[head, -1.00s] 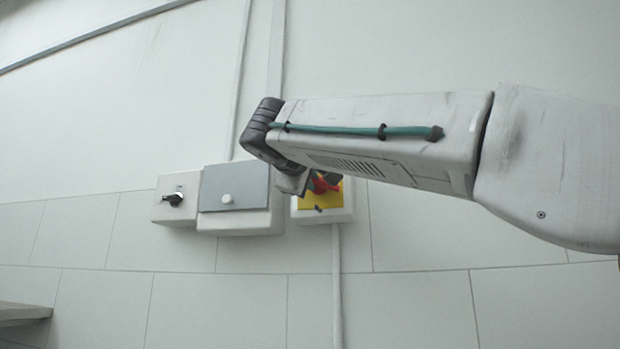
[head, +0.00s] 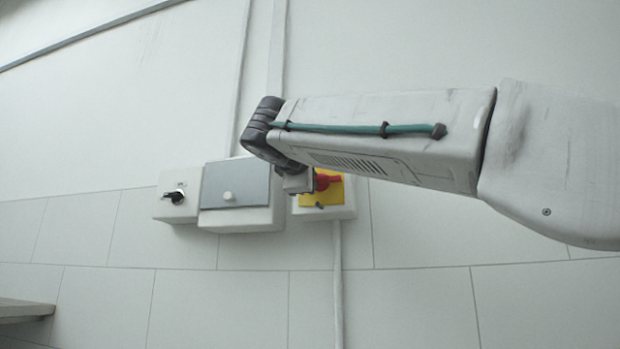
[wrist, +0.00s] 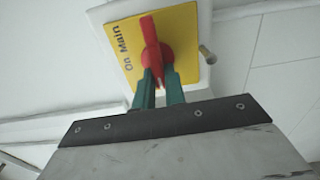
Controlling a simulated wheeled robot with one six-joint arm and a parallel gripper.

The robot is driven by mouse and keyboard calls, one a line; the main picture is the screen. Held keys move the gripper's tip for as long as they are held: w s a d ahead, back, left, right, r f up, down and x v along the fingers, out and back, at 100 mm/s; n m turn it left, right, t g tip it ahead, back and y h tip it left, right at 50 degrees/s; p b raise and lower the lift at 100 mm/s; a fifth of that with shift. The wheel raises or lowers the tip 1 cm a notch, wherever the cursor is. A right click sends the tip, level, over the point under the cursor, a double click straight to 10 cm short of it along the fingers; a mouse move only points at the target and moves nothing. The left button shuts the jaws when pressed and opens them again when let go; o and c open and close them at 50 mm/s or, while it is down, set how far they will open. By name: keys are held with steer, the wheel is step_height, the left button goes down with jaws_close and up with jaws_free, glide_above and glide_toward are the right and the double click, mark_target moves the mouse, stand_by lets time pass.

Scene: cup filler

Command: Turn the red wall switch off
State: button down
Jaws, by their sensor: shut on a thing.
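The red wall switch (head: 326,181) sits on a yellow plate (head: 333,194) on a white wall box. In the wrist view the red switch handle (wrist: 151,45) lies along the plate, which reads "On" and "Main" (wrist: 112,28). My gripper (wrist: 159,82) has its two green fingers on either side of the handle's lower end, shut on it. In the head view my gripper (head: 299,182) is at the left of the switch and partly covers the plate. The fingertips are hard to make out there.
A grey-lidded box (head: 235,184) with a round white knob is just left of the switch box. Further left is a small white box with a black rotary switch (head: 174,196). A conduit (head: 338,285) runs down below. The tiled wall below is clear.

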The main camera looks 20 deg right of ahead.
steer(key=c, duration=1.5)
jaws_free()
steer(key=shift+o, duration=0.2)
steer(key=v, duration=0.7)
steer(key=shift+s+a, duration=0.25)
